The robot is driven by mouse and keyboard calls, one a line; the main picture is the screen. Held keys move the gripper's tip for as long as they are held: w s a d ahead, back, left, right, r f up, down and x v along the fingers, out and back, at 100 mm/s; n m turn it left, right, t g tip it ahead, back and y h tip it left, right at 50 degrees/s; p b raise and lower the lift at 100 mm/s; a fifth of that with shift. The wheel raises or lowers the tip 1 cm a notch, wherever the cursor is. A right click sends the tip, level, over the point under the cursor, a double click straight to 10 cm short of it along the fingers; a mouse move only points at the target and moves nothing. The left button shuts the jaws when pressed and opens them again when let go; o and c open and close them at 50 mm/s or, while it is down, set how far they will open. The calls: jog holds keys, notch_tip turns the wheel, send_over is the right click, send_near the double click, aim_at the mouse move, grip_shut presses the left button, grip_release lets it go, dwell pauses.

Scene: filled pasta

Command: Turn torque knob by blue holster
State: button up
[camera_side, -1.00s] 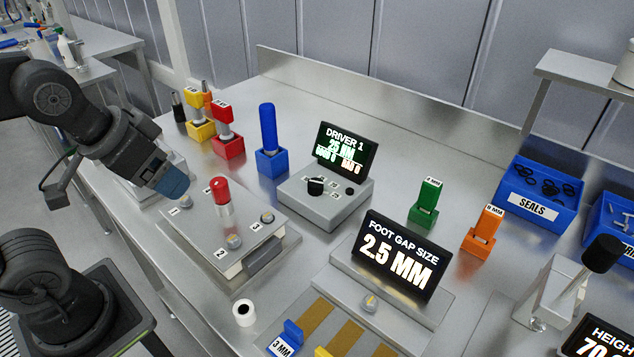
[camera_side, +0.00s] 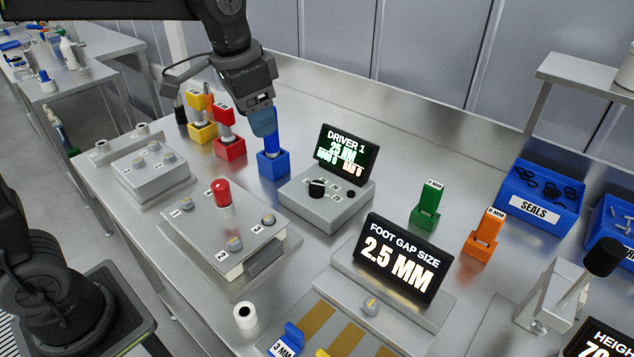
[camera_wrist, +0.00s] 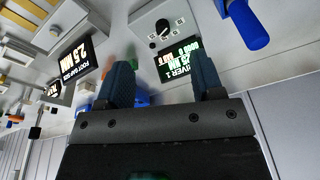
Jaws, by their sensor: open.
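The torque knob (camera_side: 317,188) is a small black dial on top of a grey driver box (camera_side: 318,212). The box carries a black screen (camera_side: 346,156) reading "DRIVER 1" and "25". A blue driver stands upright in the blue holster (camera_side: 273,163), left of the box. My gripper (camera_side: 263,122) is in front of the blue driver's upper part in the side view, and its fingers are blue. In the wrist view, the open, empty fingers (camera_wrist: 157,84) point toward the box, with the knob (camera_wrist: 162,27) beyond them and the blue driver (camera_wrist: 246,22) to the right.
Yellow (camera_side: 202,129) and red (camera_side: 229,147) holsters stand left of the blue one. A plate with numbered screws and a red-topped piece (camera_side: 221,191) lies in front. Green (camera_side: 426,210) and orange (camera_side: 482,240) blocks stand right of the box. A "FOOT GAP SIZE" screen (camera_side: 398,262) is at the front.

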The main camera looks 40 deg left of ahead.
aim_at(317, 184)
jog(key=w+d+f+m+g, duration=0.25)
jog(key=w+f, duration=0.35)
jog(key=w, duration=0.5)
jog(key=f, duration=1.3)
jog(key=shift+s+d+f, duration=0.1)
jog(key=shift+d+f, duration=0.1)
jog(key=shift+d, duration=0.2)
jog(key=c, duration=0.9)
